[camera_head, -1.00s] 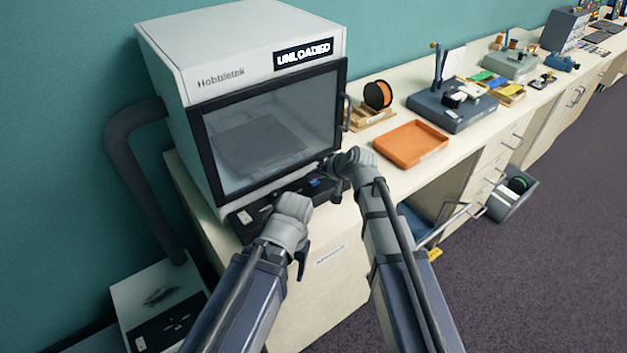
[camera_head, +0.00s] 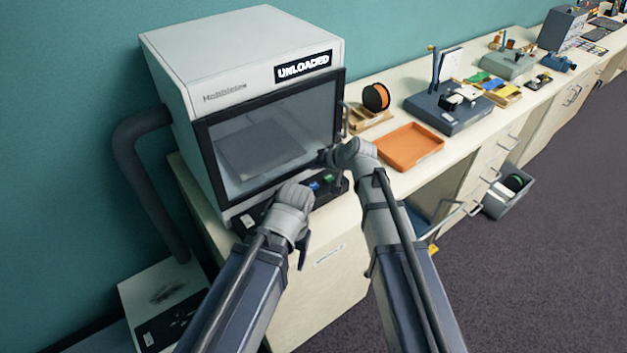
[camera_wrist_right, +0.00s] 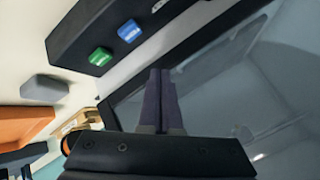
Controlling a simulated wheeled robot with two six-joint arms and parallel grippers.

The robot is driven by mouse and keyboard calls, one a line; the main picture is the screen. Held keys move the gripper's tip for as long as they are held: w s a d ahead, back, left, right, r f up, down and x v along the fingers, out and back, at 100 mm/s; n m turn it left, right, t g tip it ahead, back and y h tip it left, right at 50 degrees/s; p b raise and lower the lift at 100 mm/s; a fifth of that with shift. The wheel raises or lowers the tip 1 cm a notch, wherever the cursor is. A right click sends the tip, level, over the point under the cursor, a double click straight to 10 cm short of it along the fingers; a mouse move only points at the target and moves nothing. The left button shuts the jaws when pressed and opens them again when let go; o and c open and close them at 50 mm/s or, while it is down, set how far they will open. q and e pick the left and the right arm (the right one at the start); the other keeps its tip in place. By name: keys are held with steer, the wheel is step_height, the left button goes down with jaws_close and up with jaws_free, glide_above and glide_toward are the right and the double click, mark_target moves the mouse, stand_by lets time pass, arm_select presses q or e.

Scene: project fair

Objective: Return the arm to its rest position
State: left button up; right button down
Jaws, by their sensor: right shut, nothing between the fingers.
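My right arm reaches in from the lower right in the head view. Its gripper (camera_head: 325,157) is in front of the lower right part of the Hobbletek machine's door (camera_head: 270,130). In the right wrist view its two dark fingers (camera_wrist_right: 161,82) are together with nothing between them, in front of the grey glass. Whether they touch the door I cannot tell. My left arm comes in from the lower left. Its gripper (camera_head: 302,250) points down in front of the cabinet; its finger gap is not clear.
A black panel below the door has a blue button (camera_head: 313,186) and a green button (camera_head: 328,178). The machine's sign (camera_head: 303,66) reads UNLOADED. An orange tray (camera_head: 410,147), a spool (camera_head: 376,97) and a dark blue device (camera_head: 448,108) stand to the right.

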steer(key=shift+f, duration=0.1)
stand_by(0.6)
steer(key=shift+s, duration=0.25)
steer(key=s+f+n+g+h, duration=0.1)
steer(key=s, duration=0.4)
steer(key=s+f+n+g+h, duration=0.1)
steer(key=s+f+g, duration=0.1)
steer(key=s, duration=0.3)
steer(key=s+f+n+g+h, duration=0.1)
steer(key=s+f, duration=0.1)
steer(key=s, duration=0.3)
steer(key=shift+s+d+f, duration=0.2)
steer(key=shift+d+f, duration=0.05)
steer(key=shift+d, duration=0.05)
steer(key=s+d+f+n+g+h, duration=0.1)
steer(key=s+d+g+h, duration=0.2)
steer(key=s, duration=0.7)
steer(key=shift+s+d+h, duration=0.25)
steer(key=shift+d+h, duration=0.55)
steer(key=shift+d, duration=0.35)
